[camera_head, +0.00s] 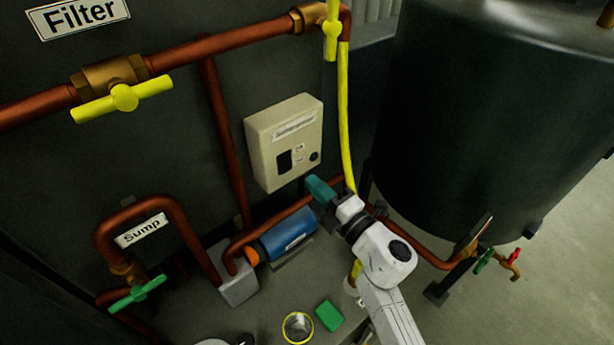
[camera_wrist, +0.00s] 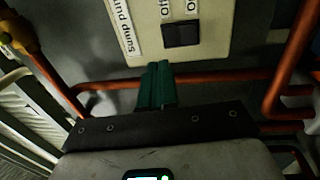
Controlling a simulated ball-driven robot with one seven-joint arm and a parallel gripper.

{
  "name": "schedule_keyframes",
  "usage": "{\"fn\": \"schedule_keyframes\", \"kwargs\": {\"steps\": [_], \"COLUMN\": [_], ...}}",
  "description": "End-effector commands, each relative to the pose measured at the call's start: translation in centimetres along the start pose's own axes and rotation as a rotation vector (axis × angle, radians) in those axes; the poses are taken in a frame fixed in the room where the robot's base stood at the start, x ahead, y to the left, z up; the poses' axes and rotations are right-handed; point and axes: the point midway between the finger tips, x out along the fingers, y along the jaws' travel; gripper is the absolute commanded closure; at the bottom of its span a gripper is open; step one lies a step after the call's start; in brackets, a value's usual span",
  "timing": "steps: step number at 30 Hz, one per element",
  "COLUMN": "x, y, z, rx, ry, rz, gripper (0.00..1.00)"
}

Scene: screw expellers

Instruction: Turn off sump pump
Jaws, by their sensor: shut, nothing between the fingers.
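The sump pump switch box (camera_head: 306,136) is a beige panel on the dark wall. Its black rocker switch (camera_head: 284,162) sits low on the left of its face. In the wrist view the switch (camera_wrist: 181,34) is near the top, close to a "Sump pump" label (camera_wrist: 127,27) and small partly cut-off markings. Which way the rocker is tipped I cannot tell. My gripper (camera_head: 313,184) has green fingers pressed together and empty. In the wrist view its fingertips (camera_wrist: 158,66) point at the panel, just below and left of the switch, with no clear contact.
Copper pipes (camera_head: 222,140) run around the box, one just below it. The blue pump (camera_head: 289,236) lies beneath. A yellow pipe (camera_head: 345,120) rises at the right, before a big dark tank (camera_head: 470,120). A green block (camera_head: 329,315) and an open tin (camera_head: 297,328) stand below.

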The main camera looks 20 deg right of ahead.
Motion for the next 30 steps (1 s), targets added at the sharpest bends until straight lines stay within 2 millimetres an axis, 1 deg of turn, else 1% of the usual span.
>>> {"fn": "schedule_keyframes", "kwargs": {"steps": [1,6,10,15,30], "x": [-0.9,-3.4,-4.6,-5.1,-5.1], "y": [0.2,0.8,1.1,1.3,1.3], "z": [0.0,0.0,0.0,-0.1,0.0], "rx": [0.000,0.001,0.000,0.000,0.003], "ry": [-0.002,-0.001,0.000,0.001,-0.003], "rz": [-0.002,-0.002,-0.001,0.000,0.000], "gripper": [1.00,1.00,1.00,1.00,1.00]}}
